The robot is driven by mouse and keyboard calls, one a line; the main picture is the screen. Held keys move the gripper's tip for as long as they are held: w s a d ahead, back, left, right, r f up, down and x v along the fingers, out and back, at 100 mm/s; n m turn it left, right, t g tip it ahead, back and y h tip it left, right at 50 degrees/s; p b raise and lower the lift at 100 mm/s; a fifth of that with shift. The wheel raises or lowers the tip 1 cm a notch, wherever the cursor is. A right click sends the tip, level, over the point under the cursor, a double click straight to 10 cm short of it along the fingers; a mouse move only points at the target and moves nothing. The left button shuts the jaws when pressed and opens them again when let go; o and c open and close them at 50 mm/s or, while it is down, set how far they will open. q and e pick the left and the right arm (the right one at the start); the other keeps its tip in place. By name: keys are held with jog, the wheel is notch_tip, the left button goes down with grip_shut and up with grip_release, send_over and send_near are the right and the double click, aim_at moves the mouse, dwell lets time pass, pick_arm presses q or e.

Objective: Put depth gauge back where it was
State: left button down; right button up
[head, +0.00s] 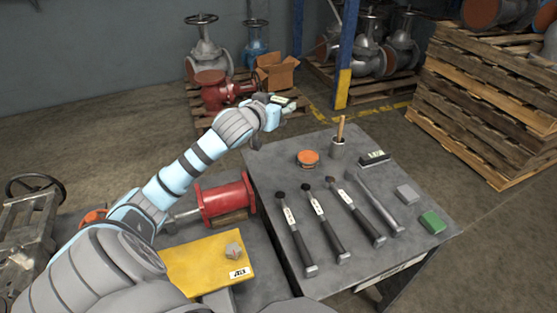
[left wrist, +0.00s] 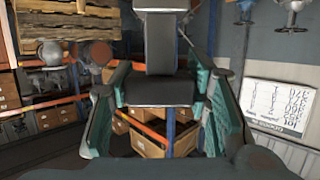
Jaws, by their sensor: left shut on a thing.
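My left gripper (head: 272,112) is held up above the far left corner of the grey table (head: 270,160). It is shut on the depth gauge (head: 283,100), a dark piece with a pale label, seen small at the fingertips. In the left wrist view the gauge (left wrist: 160,92) is a dark grey T-shaped body, with its wide base between the two green-padded fingers of my left gripper (left wrist: 160,110). A similar black piece with a pale label (head: 374,158) lies at the table's back right. My right gripper is not in view.
The table holds an orange round tin (head: 308,158), a metal cup (head: 338,151) with a wooden handle in it, several long dark tools (head: 325,222), a grey block (head: 407,194) and a green block (head: 432,222). A red cylinder (head: 226,200) and yellow plate (head: 205,262) are left. Stacked pallets (head: 485,100) stand right.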

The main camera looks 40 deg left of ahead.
pick_arm(q)
notch_tip(320, 180, down, 20)
jog(key=b, duration=0.7)
jog(key=shift+a+r+b, duration=0.1)
jog(key=shift+b, duration=0.3)
jog(key=shift+r, duration=0.1)
jog(key=c, duration=0.9)
grip_release()
jog(key=shift+o, duration=0.2)
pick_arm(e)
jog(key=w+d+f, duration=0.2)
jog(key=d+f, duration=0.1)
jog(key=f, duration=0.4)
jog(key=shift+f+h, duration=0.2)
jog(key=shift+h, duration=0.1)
